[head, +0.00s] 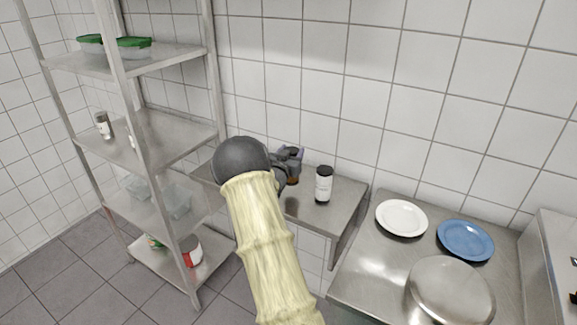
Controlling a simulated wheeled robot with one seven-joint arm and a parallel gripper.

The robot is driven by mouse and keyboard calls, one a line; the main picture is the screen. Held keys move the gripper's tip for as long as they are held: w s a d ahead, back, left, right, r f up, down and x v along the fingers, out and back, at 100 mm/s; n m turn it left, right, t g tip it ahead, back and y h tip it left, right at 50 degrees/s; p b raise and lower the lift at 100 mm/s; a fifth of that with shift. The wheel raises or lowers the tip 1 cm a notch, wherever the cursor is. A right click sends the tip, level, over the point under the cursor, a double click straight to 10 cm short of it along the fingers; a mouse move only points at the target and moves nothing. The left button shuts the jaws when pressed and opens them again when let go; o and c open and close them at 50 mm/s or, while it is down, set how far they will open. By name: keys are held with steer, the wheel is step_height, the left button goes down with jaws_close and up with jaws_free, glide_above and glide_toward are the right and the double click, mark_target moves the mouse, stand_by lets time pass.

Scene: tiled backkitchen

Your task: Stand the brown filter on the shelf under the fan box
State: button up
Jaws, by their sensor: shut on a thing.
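My gripper (293,156) is in the middle of the head view, over the left part of a grey metal wall shelf (340,211). It is shut on a small dark brown thing (293,178), which appears to be the brown filter. The gripper and my arm hide much of it, so its full shape does not show. I cannot tell whether its bottom touches the shelf. I cannot make out a fan box in this view.
A white jar with a black lid (323,185) stands on the shelf, just right of my gripper. A steel rack (150,150) with containers and jars stands left. A steel counter (375,265) at right holds a white plate (402,218), a blue plate (465,240) and a round metal lid (450,290).

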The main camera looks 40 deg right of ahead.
steer(key=shift+f, duration=0.4)
steer(key=shift+f+p, duration=0.3)
steer(key=shift+f, duration=1.6)
steer(key=o, duration=1.3)
steer(key=shift+o, duration=0.2)
steer(key=shift+f, duration=0.1)
